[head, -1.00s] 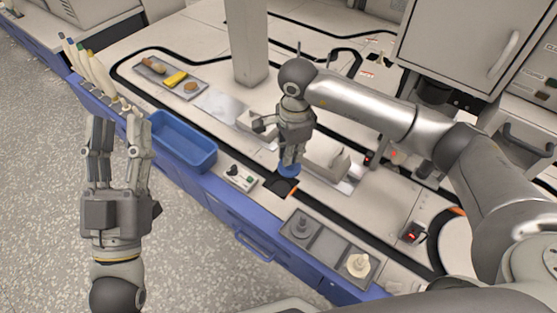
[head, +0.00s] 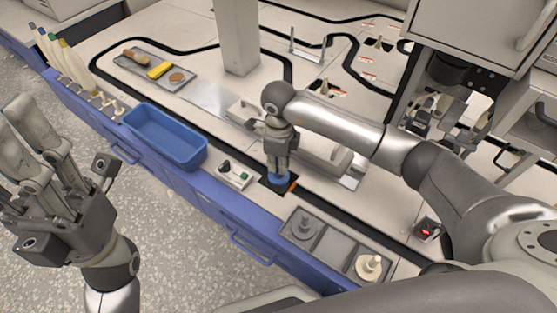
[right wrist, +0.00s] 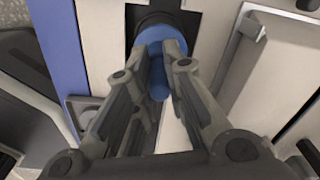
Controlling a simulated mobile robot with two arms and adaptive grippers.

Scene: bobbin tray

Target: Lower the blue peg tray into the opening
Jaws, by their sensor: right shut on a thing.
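The blue peg tray (head: 279,178) is a round blue disc with an upright peg. My right gripper (head: 278,171) is shut on the peg, which shows between its fingers in the right wrist view (right wrist: 158,82). The tray is at the dark square opening (head: 265,185) in the white bench top and covers much of it. I cannot tell whether the disc is above the opening or partly inside it. My left gripper (head: 25,125) is open and empty at the left, over the floor beside the bench.
A blue bin (head: 178,160) and a small switch box (head: 234,175) stand left of the opening. A grey tray with pegged pieces (head: 333,247) lies to the right. Behind are a pillar (head: 237,38) and a tray of food-like items (head: 193,86).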

